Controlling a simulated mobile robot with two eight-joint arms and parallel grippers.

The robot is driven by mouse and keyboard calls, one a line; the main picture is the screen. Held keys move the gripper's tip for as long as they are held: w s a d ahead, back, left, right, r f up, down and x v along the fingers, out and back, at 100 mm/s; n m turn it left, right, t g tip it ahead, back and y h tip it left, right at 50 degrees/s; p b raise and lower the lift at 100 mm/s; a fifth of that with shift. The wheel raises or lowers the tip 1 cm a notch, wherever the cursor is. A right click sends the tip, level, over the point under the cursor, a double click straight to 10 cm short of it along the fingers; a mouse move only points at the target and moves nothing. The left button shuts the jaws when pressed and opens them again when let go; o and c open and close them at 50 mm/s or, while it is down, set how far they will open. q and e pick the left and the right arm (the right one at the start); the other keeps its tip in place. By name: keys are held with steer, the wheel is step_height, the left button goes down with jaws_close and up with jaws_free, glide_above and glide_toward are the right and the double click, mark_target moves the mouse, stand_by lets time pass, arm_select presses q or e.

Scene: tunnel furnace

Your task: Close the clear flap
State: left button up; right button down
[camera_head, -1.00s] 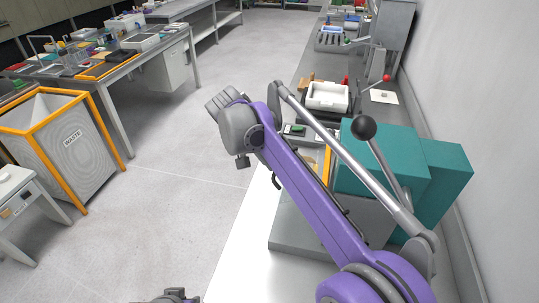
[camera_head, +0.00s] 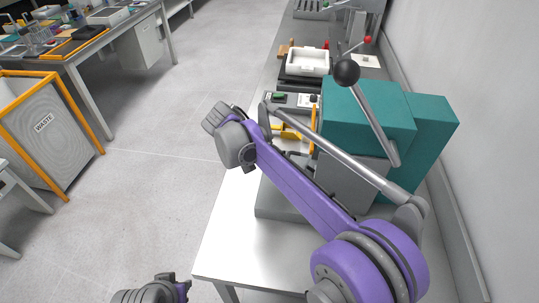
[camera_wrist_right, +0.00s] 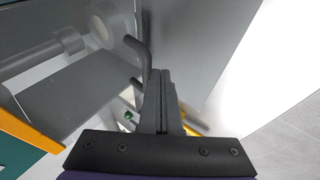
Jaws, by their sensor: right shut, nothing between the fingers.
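The teal furnace (camera_head: 365,125) stands on a grey base on the bench at the right of the head view. In the right wrist view my right gripper (camera_wrist_right: 160,75) is shut and empty, its fingers pointing up the picture. A dark bent handle (camera_wrist_right: 143,52) is just left of the fingertips; whether they touch I cannot tell. A see-through grey panel (camera_wrist_right: 75,85), seemingly the clear flap, lies to the left, with a round tube showing behind it. In the head view my right arm hides its gripper and the furnace front. My left gripper cannot be made out.
A lever with a black ball (camera_head: 347,72) rises by the furnace. A white tray (camera_head: 307,62) and a control box with a green button (camera_head: 280,97) are beyond it. The wall is close on the right. Open floor (camera_head: 140,200) is at the left.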

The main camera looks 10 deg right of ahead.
steer(key=shift+s+d+f, duration=0.15)
steer(key=shift+d+f, duration=0.25)
steer(key=shift+d, duration=0.25)
steer(key=s+a+r+n+t+h+p, duration=0.1)
steer(key=s+a+r+n+t+h, duration=0.15)
steer(key=a+r, duration=0.2)
steer(key=s+a+r+n+t+h+p, duration=0.1)
steer(key=s+a+r+t+p, duration=0.1)
steer(key=s+a+r+t, duration=0.3)
steer(key=shift+g+y, duration=0.25)
steer(key=shift+g, duration=0.4)
steer(key=x, duration=0.4)
steer(key=f+x, duration=0.1)
steer(key=x, duration=0.4)
steer(key=s+f+x, duration=0.1)
steer(key=x, duration=0.3)
steer(key=shift+w+a+f, duration=0.15)
